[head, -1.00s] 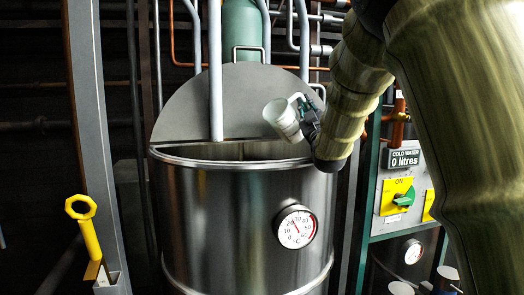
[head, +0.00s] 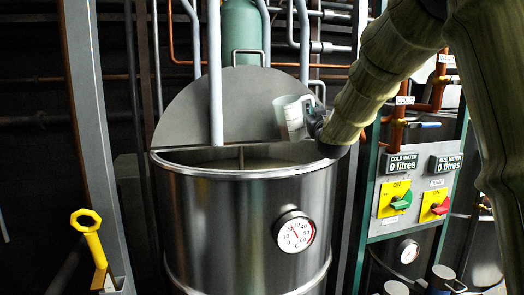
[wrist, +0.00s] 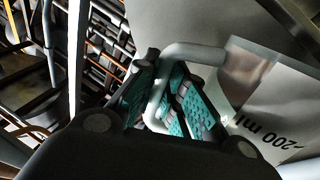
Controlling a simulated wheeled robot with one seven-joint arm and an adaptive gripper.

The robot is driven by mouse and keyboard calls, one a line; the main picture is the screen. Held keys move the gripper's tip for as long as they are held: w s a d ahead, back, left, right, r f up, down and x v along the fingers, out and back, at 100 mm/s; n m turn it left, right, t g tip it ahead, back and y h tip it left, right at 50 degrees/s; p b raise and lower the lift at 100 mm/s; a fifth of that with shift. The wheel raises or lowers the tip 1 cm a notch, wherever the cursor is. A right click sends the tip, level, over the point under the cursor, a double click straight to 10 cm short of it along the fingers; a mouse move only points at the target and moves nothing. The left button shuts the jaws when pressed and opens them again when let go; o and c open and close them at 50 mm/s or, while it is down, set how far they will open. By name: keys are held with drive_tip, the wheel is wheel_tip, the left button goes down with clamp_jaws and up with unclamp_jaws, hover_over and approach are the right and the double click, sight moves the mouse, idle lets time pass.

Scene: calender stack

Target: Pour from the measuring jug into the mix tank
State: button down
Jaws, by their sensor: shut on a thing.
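The measuring jug (head: 291,118) is a pale translucent cup above the right part of the mix tank's opening, close to upright with a slight tilt. My gripper (head: 316,122) is shut on its handle. In the wrist view, my gripper's teal finger pads (wrist: 180,100) sit around the white jug handle (wrist: 190,54), and the jug wall (wrist: 262,100) shows a "200 ml" mark. The mix tank (head: 235,225) is a large steel drum with its half lid (head: 230,105) at the back and the front half open. I cannot tell whether liquid is left in the jug.
A dial thermometer (head: 295,231) is on the tank's front. A grey pipe (head: 215,75) comes down to the lid left of the jug. A panel with a cold water switch (head: 395,199) and a size water switch (head: 434,206) stands at right. A yellow handle (head: 88,232) is at left.

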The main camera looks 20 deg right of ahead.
drive_tip(key=shift+w+d+f+m+g+p, duration=0.15)
drive_tip(key=shift+d+m+g+p, duration=0.2)
drive_tip(key=shift+m+p, duration=0.25)
drive_tip(key=shift+w+d+r+m+g+p, duration=0.1)
drive_tip(key=shift+d+m+g+p, duration=0.1)
drive_tip(key=shift+m+g+p, duration=0.35)
drive_tip(key=shift+w+d+f+m+g+p, duration=0.15)
drive_tip(key=shift+f+m+g+p, duration=0.2)
drive_tip(key=shift+p, duration=0.5)
drive_tip(key=shift+f, duration=0.1)
drive_tip(key=shift+r+p, duration=1.05)
drive_tip(key=shift+r, duration=1.9)
